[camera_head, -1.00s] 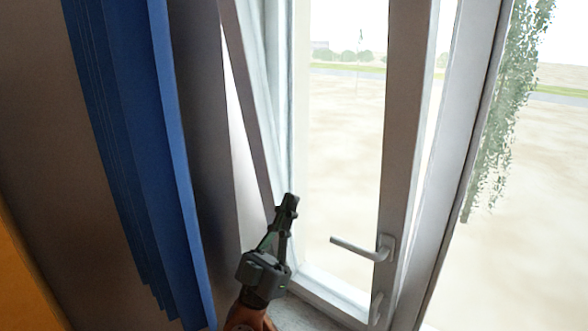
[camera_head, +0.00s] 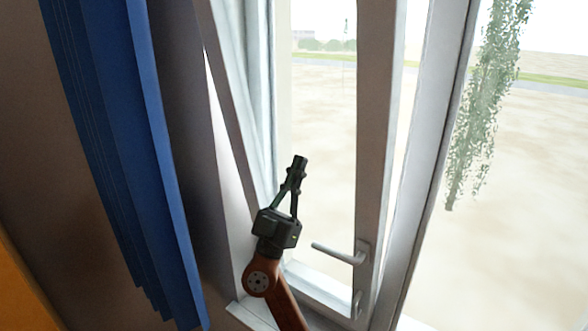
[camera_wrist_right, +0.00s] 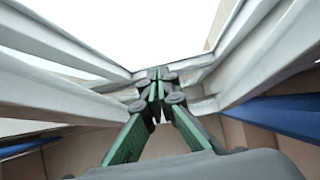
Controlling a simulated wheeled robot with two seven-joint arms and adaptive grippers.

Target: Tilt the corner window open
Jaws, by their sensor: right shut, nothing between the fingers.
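The corner window (camera_head: 378,120) has a pale grey frame. Its sash leans inward at the top, with a wedge-shaped gap along the left side. The window handle (camera_head: 338,253) sits on the sash's right upright and points left, roughly horizontal. My right gripper (camera_head: 299,162) is shut and empty, pointing up in front of the glass, left of and above the handle and apart from it. In the right wrist view the gripper's closed fingers (camera_wrist_right: 158,85) show against the window frame (camera_wrist_right: 60,45). Whether they touch it I cannot tell. My left gripper is out of view.
A blue curtain (camera_head: 115,130) hangs left of the window. A pale sill (camera_head: 250,312) runs below it. A hanging green plant (camera_head: 487,110) shows at the right. An orange surface (camera_head: 20,290) is at the lower left.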

